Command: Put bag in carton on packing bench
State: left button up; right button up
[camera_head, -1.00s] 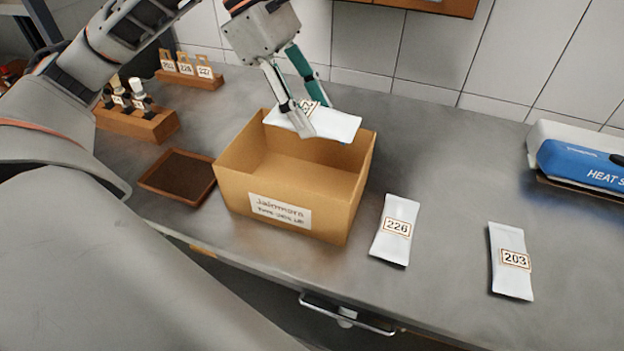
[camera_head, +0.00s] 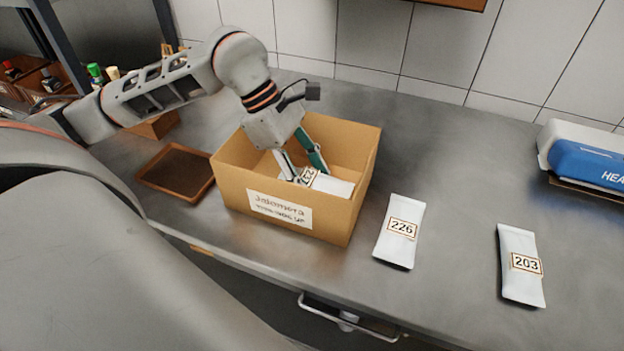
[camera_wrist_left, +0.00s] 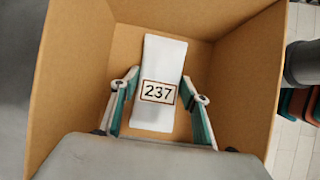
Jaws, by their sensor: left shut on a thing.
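The open brown carton (camera_head: 232,190) with a white label stands on the grey bench. My left gripper (camera_head: 309,177) reaches down inside it and is shut on a white bag, the bag 237 (camera_head: 335,187). In the left wrist view, my left gripper (camera_wrist_left: 160,82) has one finger on each side of the bag 237 (camera_wrist_left: 160,55), with the carton walls (camera_wrist_left: 75,60) around them. Whether the bag touches the carton floor I cannot tell. My right gripper is not in view.
White bags 226 (camera_head: 400,240) and 203 (camera_head: 520,275) lie on the bench right of the carton. A brown tray (camera_head: 150,185) lies to its left. A blue and white device (camera_head: 585,160) sits at the far right.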

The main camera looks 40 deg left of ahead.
pick_arm(q)
jog(key=shift+f, duration=0.45)
jog(key=shift+f, duration=0.2)
jog(key=o, duration=1.3)
jog(key=shift+o, duration=0.2)
jog(key=shift+r, duration=0.1)
jog(key=v, duration=1.2)
jog(key=shift+p, duration=0.35)
jog(key=shift+r, duration=0.1)
